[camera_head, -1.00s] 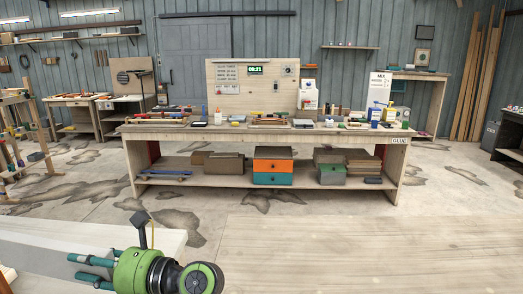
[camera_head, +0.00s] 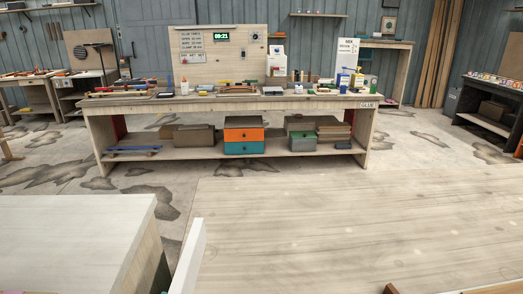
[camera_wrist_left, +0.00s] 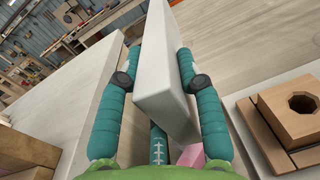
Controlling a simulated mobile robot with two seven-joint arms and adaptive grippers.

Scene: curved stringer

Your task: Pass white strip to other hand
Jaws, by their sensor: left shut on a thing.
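A white strip (camera_head: 188,262) stands up at the lower middle of the head view, near the gap between two tabletops. It shows larger in the left wrist view (camera_wrist_left: 160,85), a flat pale bar running up between the teal fingers. My left gripper (camera_wrist_left: 158,58) is shut on the strip, one finger against each side. The strip's lower end is partly hidden behind the gripper. My left gripper is outside the head view now. My right gripper is in neither view.
A bare wooden tabletop (camera_head: 350,225) fills the lower right, and a pale bench (camera_head: 70,230) the lower left. In the left wrist view, a wooden block with a hole (camera_wrist_left: 300,108) lies at right and a pink thing (camera_wrist_left: 190,155) is low down. A cluttered workbench (camera_head: 225,103) stands behind.

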